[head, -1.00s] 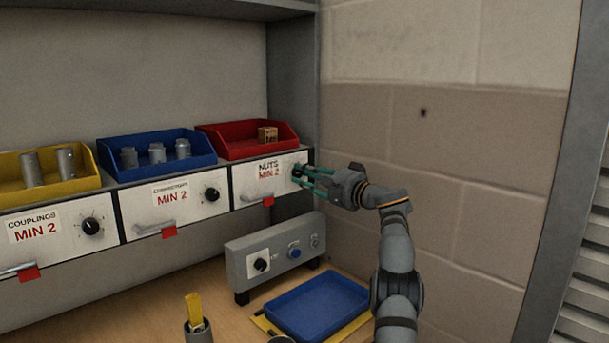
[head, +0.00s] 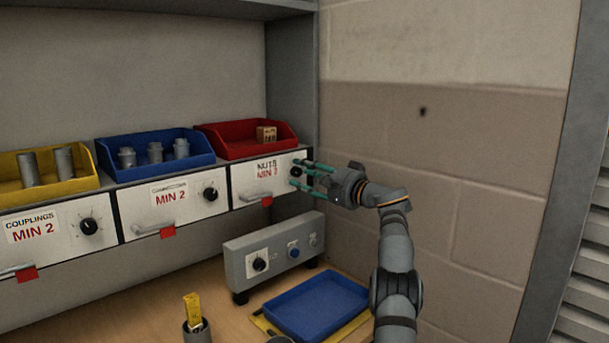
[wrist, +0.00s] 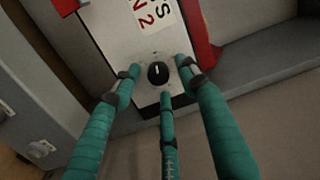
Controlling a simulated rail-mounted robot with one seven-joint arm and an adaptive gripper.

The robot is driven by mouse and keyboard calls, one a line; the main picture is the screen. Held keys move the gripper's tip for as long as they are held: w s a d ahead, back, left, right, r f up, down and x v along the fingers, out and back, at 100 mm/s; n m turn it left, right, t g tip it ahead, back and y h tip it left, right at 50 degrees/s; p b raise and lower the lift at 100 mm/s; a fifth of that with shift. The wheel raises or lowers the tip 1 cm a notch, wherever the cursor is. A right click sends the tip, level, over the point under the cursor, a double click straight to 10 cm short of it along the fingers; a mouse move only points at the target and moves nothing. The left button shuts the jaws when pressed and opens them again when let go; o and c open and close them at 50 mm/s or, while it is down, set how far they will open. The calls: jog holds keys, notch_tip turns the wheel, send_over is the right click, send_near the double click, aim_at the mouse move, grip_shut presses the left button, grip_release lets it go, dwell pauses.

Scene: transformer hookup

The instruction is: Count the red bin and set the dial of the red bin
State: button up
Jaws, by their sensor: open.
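The red bin (head: 232,150) stands at the right end of the shelf. A single small tan box (head: 266,134) shows in it; its near wall may hide part of its floor. Below it is a white drawer front labelled NUTS MIN 2 (head: 262,172), with a black dial (head: 296,172) at its right end. My gripper (head: 308,178) is open, its teal fingers at the dial from the right. In the wrist view the dial (wrist: 158,74) sits between the spread fingertips, with a pale pointer line; I see no finger clearly touching it.
A blue bin (head: 108,165) with several grey fittings and a yellow bin (head: 85,187) with two grey cylinders stand left, above drawers with dials. Below are a grey control box (head: 240,272), a blue tray (head: 283,325) and a cup with a yellow tool (head: 194,308). A block wall is close right.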

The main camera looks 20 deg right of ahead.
jog(key=shift+s, duration=0.1)
jog(key=v, duration=1.2)
jog(key=shift+f, duration=0.1)
dwell(0.3)
jog(key=x, duration=1)
jog(key=shift+w+a, duration=0.15)
jog(key=shift+w, duration=0.55)
jog(key=shift+w+a, duration=0.25)
jog(key=shift+w, duration=0.1)
jog(key=shift+s+d, duration=0.1)
